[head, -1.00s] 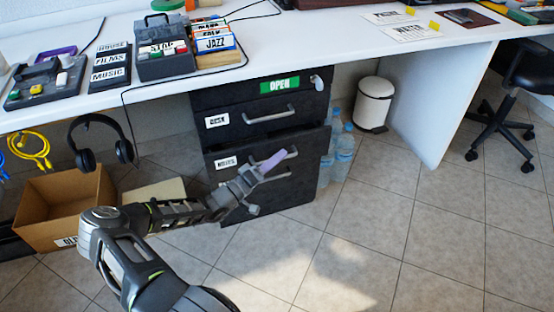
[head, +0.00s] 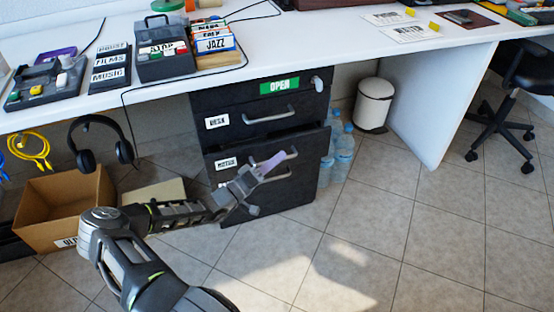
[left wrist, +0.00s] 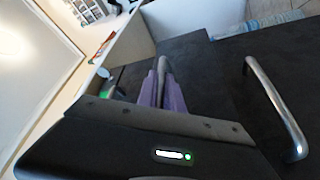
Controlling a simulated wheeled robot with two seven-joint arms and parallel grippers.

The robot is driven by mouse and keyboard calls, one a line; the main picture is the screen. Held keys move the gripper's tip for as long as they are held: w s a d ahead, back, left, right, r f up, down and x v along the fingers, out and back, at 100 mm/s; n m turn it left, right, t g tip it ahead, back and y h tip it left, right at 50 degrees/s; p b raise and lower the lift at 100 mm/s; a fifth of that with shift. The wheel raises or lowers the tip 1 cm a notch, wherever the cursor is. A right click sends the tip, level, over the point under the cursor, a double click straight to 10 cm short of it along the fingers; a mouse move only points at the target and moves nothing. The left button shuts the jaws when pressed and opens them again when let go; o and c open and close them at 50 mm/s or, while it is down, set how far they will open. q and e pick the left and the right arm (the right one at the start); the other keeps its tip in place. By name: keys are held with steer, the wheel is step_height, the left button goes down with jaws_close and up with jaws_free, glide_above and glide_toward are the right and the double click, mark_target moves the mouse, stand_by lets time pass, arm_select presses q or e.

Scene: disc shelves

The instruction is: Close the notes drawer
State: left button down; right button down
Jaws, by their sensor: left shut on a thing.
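The notes drawer (head: 240,167) is a dark drawer front with a white label in the cabinet under the desk. Its front stands out a little from the cabinet, so it is partly open. My left gripper (head: 270,163) is at its front, with purple fingers shut on the metal handle (head: 291,154). In the left wrist view the purple fingers (left wrist: 162,90) close around the handle bar (left wrist: 162,65), and part of the grip is hidden behind the gripper body. My right gripper is not in view.
The desk drawer (head: 245,120) above looks shut, below a green OPEN sign (head: 279,86). A lower handle (left wrist: 275,105) shows in the left wrist view. Water bottles (head: 343,150) and a white bin (head: 373,105) stand right of the cabinet. A cardboard box (head: 62,210) stands left. The floor in front is clear.

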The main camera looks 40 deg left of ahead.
mark_target(266, 155)
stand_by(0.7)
arm_select(q)
steer(key=w+a, duration=0.1)
steer(key=w+a+b, duration=0.1)
steer(key=a, duration=0.1)
steer(key=shift+w+a+f, duration=0.15)
steer(key=shift+a, duration=0.05)
steer(key=shift+a+r, duration=0.2)
steer(key=c, duration=1.5)
jaws_free()
steer(key=shift+w, duration=0.1)
steer(key=shift+f, duration=0.1)
steer(key=p+v, duration=0.2)
steer(key=v, duration=0.4)
steer(key=shift+s, duration=0.4)
steer(key=shift+s+a+f, duration=0.1)
steer(key=shift+s+a, duration=0.05)
steer(key=shift+s, duration=0.3)
